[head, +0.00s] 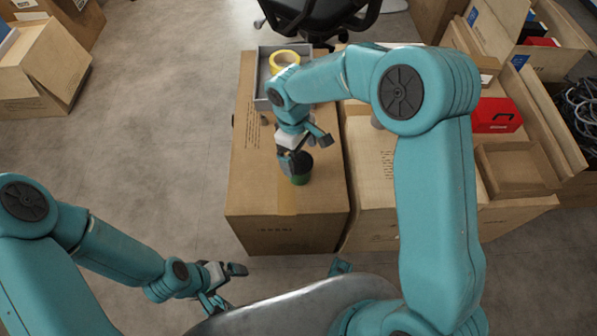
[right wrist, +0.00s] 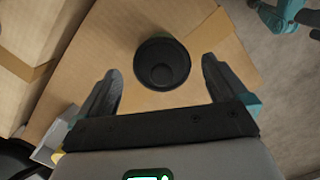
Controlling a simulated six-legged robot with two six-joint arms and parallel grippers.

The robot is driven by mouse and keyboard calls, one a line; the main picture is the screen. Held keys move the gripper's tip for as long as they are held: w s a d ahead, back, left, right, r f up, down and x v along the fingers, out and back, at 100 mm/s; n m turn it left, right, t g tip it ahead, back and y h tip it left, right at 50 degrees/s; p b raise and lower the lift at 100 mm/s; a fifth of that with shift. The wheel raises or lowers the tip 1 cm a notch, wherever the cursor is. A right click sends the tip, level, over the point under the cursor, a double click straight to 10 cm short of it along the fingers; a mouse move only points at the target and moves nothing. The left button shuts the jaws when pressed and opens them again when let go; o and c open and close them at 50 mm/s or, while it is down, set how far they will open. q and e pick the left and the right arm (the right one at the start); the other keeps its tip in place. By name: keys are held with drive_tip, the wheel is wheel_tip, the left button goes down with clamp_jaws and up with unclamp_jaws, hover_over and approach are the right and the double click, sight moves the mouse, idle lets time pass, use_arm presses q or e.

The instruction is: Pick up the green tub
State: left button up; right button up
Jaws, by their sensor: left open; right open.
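The green tub (head: 301,174) stands upright on top of a closed carton (head: 247,190). Its dark top faces up, and one side is partly hidden by my right gripper. My right gripper (head: 306,150) is open, above and just beside the tub. In the right wrist view the tub (right wrist: 162,64) shows as a dark round opening, a little ahead of and between the two spread fingers (right wrist: 160,88). Nothing is between the fingertips in their grip. My left gripper (head: 226,285) is open and empty, low at the front left, away from the carton.
A grey tray (head: 262,88) with a yellow tape roll (head: 284,60) stands on the carton's far end. Open cartons (head: 524,165) and a red box (head: 497,115) are at the right. A black chair (head: 318,17) stands behind.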

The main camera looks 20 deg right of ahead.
sight(300, 165)
wheel_tip(300, 165, down, 6)
drive_tip(key=shift+s+r+b, duration=0.1)
drive_tip(key=shift+s+b, duration=0.05)
drive_tip(key=shift+b, duration=1.1)
drive_tip(key=shift+r, duration=0.1)
drive_tip(key=c, duration=1.1)
